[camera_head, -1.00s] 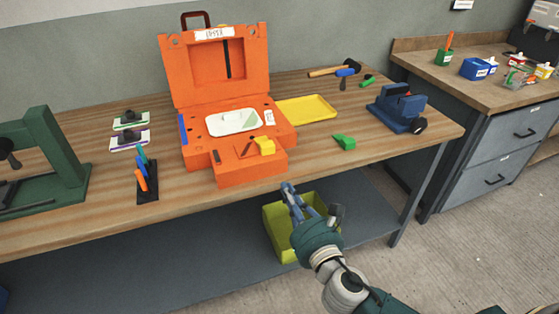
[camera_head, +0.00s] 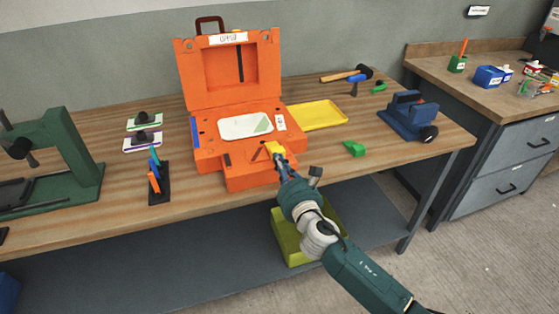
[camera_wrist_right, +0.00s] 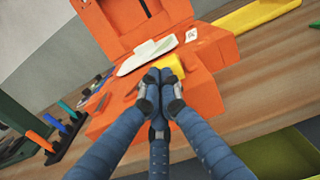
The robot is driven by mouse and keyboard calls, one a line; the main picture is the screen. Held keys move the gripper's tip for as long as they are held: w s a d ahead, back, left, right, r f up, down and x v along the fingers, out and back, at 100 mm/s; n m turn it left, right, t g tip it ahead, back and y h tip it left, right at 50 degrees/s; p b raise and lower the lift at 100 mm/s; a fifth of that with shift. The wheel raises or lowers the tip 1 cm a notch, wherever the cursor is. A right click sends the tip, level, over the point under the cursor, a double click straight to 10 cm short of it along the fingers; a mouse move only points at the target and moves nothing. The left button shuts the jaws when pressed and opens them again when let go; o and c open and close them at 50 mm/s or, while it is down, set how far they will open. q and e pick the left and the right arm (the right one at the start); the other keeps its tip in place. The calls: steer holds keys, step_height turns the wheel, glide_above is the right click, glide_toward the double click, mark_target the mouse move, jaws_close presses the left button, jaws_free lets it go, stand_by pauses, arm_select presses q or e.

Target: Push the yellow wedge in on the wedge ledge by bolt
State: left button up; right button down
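The yellow wedge (camera_head: 275,147) sits at the right of the ledge (camera_head: 247,178) on the front of the orange mould (camera_head: 207,160). My right gripper (camera_head: 279,159) is right at the near side of the wedge in the head view and looks in contact, but I cannot be sure. In the right wrist view the fingertips (camera_wrist_right: 159,77) are together with nothing visible between them. I cannot clearly make out a bolt. My left gripper is out of view.
A white piece (camera_head: 245,127) lies in the open mould. A yellow tray (camera_head: 318,115), a green wedge (camera_head: 355,149) and a blue vise (camera_head: 408,116) are to the right. A rack of coloured tools (camera_head: 158,182) stands left. A yellow-green bin (camera_head: 290,245) is below.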

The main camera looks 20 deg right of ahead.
steer(key=shift+w, duration=0.1)
steer(key=w, duration=0.3)
steer(key=shift+w, duration=0.15)
stand_by(0.4)
